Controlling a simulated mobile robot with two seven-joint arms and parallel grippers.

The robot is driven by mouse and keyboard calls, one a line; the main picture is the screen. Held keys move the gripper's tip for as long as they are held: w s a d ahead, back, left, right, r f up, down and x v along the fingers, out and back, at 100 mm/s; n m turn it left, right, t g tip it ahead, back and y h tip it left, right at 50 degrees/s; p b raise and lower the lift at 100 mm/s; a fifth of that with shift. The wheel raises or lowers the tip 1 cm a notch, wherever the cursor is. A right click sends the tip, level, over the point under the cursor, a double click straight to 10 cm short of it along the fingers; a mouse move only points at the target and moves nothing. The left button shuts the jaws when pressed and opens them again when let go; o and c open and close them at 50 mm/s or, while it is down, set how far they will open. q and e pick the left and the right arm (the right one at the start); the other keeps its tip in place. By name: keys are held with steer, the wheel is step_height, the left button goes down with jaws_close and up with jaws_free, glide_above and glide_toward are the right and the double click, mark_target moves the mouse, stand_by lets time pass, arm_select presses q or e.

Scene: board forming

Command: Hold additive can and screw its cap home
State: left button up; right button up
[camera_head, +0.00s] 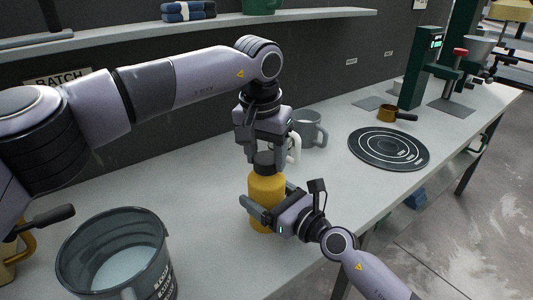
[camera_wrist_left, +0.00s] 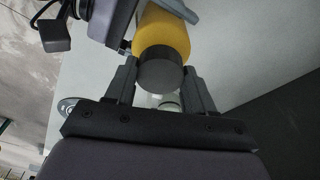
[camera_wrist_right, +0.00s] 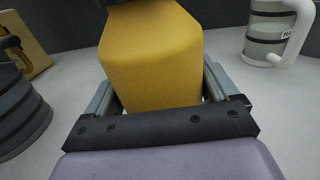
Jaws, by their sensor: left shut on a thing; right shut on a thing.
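The additive can (camera_head: 266,186) is a yellow bottle standing upright on the grey bench in the head view. Its dark cap (camera_head: 264,161) sits on top of it. My left gripper (camera_head: 263,154) comes down from above and is shut on the cap; the left wrist view shows the cap (camera_wrist_left: 161,74) between its fingers. My right gripper (camera_head: 266,212) is shut around the can's body from the front right. The yellow body (camera_wrist_right: 153,62) fills the space between its fingers in the right wrist view. The cap's threads are hidden.
A large grey bucket (camera_head: 72,262) stands at the front left.

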arm_select(q)
steer(key=shift+m, duration=1.3)
arm_select(e)
steer(key=shift+f, duration=0.1)
arm_select(q)
steer(key=o, duration=1)
steer(key=shift+r, duration=2.25)
steer(key=o, duration=0.4)
